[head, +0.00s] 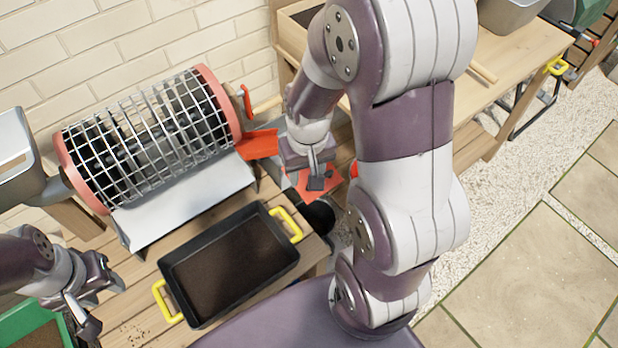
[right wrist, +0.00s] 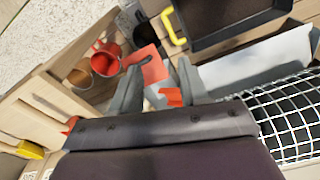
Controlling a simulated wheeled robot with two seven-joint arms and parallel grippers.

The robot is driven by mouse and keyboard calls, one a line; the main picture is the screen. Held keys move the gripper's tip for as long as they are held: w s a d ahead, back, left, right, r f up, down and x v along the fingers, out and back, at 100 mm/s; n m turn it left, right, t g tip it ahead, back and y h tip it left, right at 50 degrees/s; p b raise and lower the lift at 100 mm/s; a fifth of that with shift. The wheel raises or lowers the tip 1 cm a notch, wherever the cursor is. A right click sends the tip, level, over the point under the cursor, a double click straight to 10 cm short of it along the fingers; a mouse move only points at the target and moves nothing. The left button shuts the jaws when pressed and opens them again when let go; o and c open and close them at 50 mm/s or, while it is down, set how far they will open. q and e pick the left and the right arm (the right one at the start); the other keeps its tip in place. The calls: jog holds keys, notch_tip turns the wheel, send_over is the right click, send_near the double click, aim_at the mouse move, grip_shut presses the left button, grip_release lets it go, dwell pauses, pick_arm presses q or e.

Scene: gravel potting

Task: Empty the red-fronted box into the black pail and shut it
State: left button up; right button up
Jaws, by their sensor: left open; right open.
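A flat red panel (head: 322,186) lies below my right gripper (head: 316,178), mostly hidden by it in the head view. It also shows in the right wrist view (right wrist: 149,66), between the fingertips (right wrist: 161,68). I cannot tell whether this panel is the front of the box; no box body shows clearly. My right gripper is open, and no held thing shows in it. The black pail (head: 319,216) is beside the panel, partly hidden by my right arm; its dark side shows in the right wrist view (right wrist: 126,27). My left gripper (head: 101,304) is open at the lower left.
A wire-mesh drum (head: 150,135) with red end rings stands over a grey sloped sheet (head: 185,202). A red chute (head: 258,145) is at its right end. A black tray (head: 200,322) with yellow handles holds dark soil.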

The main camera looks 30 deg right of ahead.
jog(key=w+d+f+m+b, duration=0.3)
jog(key=d+f+b, duration=0.1)
jog(key=f, duration=0.3)
jog(key=w+d+f+m+b, duration=0.4)
jog(key=f, duration=0.4)
jog(key=w+d+r+m, duration=0.2)
jog(key=w+d+m, duration=0.2)
jog(key=m, duration=0.4)
jog(key=f+b, duration=0.1)
jog(key=f, duration=0.7)
jog(key=f+b, duration=0.1)
jog(key=f, duration=0.3)
jog(key=shift+w+a+f+b, duration=0.15)
jog(key=shift+w+f+b, duration=0.15)
jog(key=shift+w+b, duration=0.1)
pick_arm(q)
notch_tip(320, 180, down, 16)
jog(key=shift+w, duration=0.2)
jog(key=shift+f, duration=0.1)
pick_arm(e)
grip_shut()
